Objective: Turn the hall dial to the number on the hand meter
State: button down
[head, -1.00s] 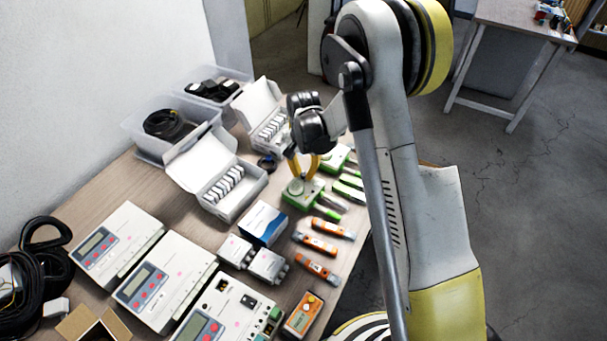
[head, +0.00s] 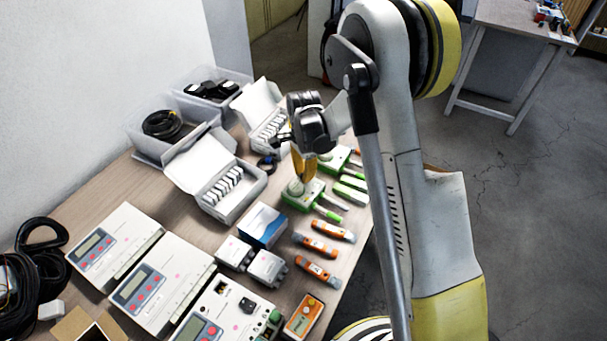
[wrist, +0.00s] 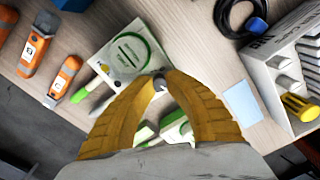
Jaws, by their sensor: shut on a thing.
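My gripper (head: 300,182), with yellow fingers, points down over a green and white box (head: 294,201) near the table's right side. In the wrist view its fingertips (wrist: 160,77) are closed together on a small grey knob (wrist: 159,84) at the edge of this box (wrist: 112,37). I take the knob for the hall dial; its scale and any number are not readable. A green ring marks the box's top. An orange hand-held meter (head: 303,316) with a small display and buttons lies at the front edge; its number is too small to read.
Orange pen-like instruments (head: 318,246) lie in front of the box, beside a blue and white carton (head: 263,225). Other green tools (head: 349,192) lie to its right. White cases (head: 217,182) stand behind left, and grey meters (head: 145,287) fill the front left.

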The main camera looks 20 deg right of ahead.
jog(key=shift+m, duration=0.7)
dwell(0.5)
jog(key=c, duration=1.3)
grip_release()
jog(key=shift+r, duration=0.1)
notch_tip(320, 180, up, 12)
